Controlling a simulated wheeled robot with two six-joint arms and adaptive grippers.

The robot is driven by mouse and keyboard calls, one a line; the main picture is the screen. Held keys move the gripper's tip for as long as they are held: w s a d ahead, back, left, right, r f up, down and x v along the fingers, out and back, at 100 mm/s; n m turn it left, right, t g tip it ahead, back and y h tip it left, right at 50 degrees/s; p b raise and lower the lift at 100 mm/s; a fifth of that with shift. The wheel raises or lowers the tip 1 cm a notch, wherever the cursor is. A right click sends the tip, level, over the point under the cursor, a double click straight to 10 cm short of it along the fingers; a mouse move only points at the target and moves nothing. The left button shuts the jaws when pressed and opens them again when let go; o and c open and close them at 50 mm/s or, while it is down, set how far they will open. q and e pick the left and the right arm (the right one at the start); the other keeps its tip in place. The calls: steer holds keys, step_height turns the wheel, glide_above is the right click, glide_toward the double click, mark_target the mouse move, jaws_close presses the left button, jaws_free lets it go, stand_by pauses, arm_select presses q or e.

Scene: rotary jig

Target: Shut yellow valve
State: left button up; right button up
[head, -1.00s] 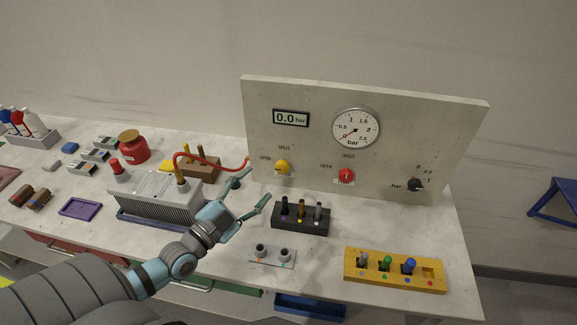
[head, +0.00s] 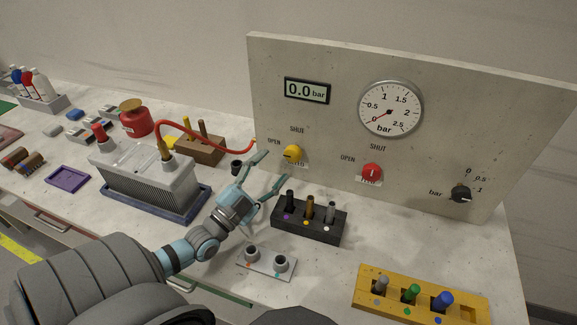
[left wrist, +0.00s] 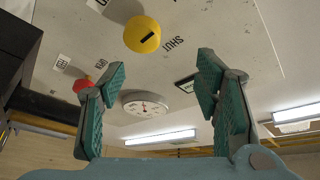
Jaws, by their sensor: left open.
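The yellow valve (head: 294,153) is a round knob low on the left of the upright panel. SHUT is printed above it and OPEN to its left. Its dark mark lies roughly level, toward OPEN. My left gripper (head: 276,166) is open and empty, just in front of and left of the knob, fingers toward the panel. In the left wrist view the yellow knob (left wrist: 143,35) shows beyond and between the open fingers (left wrist: 158,78), apart from them. My right gripper is not in view.
The red valve (head: 371,173) and black knob (head: 461,194) are to the right on the panel (head: 330,140). A black block with pegs (head: 300,228) stands right below my gripper. A red hose (head: 205,133) and finned grey box (head: 145,180) lie left.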

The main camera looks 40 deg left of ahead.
mark_target(290, 157)
arm_select(q)
step_height(290, 157, down, 4)
steer(key=shift+r+b, duration=0.15)
steer(key=shift+b, duration=0.55)
steer(key=x, duration=0.2)
steer(key=b+x, duration=0.1)
steer(key=x, duration=0.5)
steer(key=shift+s+r, duration=0.15)
steer(key=shift+r, duration=0.1)
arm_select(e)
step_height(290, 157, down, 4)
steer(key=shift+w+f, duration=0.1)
